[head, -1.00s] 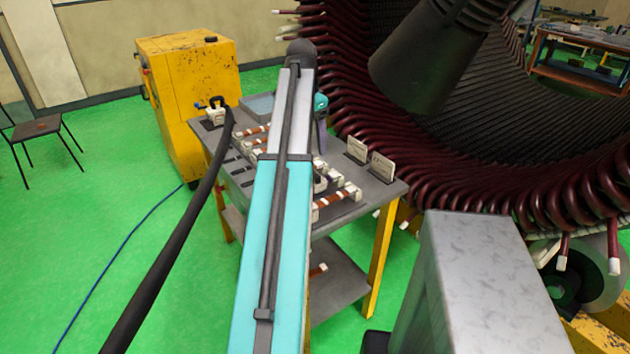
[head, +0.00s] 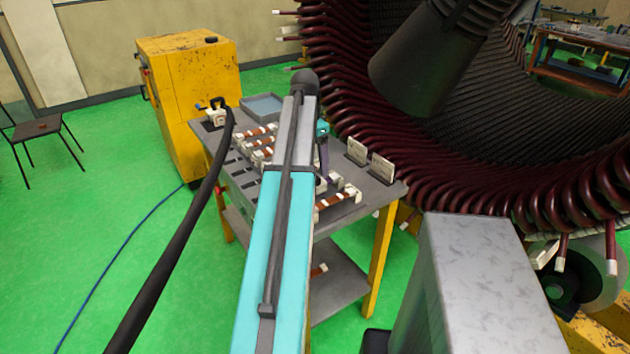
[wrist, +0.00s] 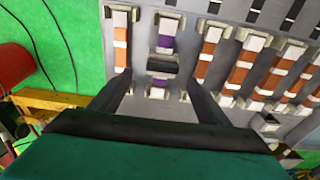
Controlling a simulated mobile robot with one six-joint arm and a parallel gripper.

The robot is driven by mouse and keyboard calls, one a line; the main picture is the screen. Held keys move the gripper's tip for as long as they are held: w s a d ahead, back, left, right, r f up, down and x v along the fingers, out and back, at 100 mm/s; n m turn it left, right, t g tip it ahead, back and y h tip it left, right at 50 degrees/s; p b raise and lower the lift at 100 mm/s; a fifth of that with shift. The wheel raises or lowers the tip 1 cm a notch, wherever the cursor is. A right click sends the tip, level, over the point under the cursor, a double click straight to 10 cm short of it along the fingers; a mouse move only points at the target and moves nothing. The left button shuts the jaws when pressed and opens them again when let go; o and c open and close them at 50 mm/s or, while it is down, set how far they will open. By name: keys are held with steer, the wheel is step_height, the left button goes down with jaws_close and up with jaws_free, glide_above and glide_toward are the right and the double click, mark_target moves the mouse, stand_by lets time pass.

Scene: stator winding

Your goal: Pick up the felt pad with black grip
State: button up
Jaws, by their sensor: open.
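My gripper is open, with its two dark fingers (wrist: 160,82) spread over the workbench in the wrist view. A small dark grey or black block (wrist: 163,65) lies between and just beyond the fingertips, amid white and purple pieces; it may be the pad's black grip, but I cannot tell. Neither finger visibly touches it. In the head view my teal wrist (head: 322,130) is above the bench, partly hidden behind my arm. A white block with a black handle (head: 215,114) stands at the bench's far left corner, well away from the gripper.
Copper-coloured bars with white ends (wrist: 208,55) lie close on both sides of the fingers. Two pale upright plates (head: 357,150) stand at the bench's right. A grey-blue tray (head: 264,106) is at the back. The big stator (head: 450,165) rises close to the right.

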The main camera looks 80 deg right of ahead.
steer(key=shift+d+f, duration=0.1)
steer(key=shift+f, duration=0.8)
steer(key=shift+f, duration=0.1)
steer(key=shift+s+d+f+p, duration=0.15)
steer(key=shift+f+p, duration=0.4)
steer(key=shift+f, duration=0.7)
steer(key=shift+d+f+p, duration=0.15)
steer(key=shift+f+p, duration=0.35)
steer(key=shift+f, duration=0.75)
steer(key=c, duration=1.3)
steer(key=shift+o, duration=0.2)
steer(key=shift+r, duration=0.1)
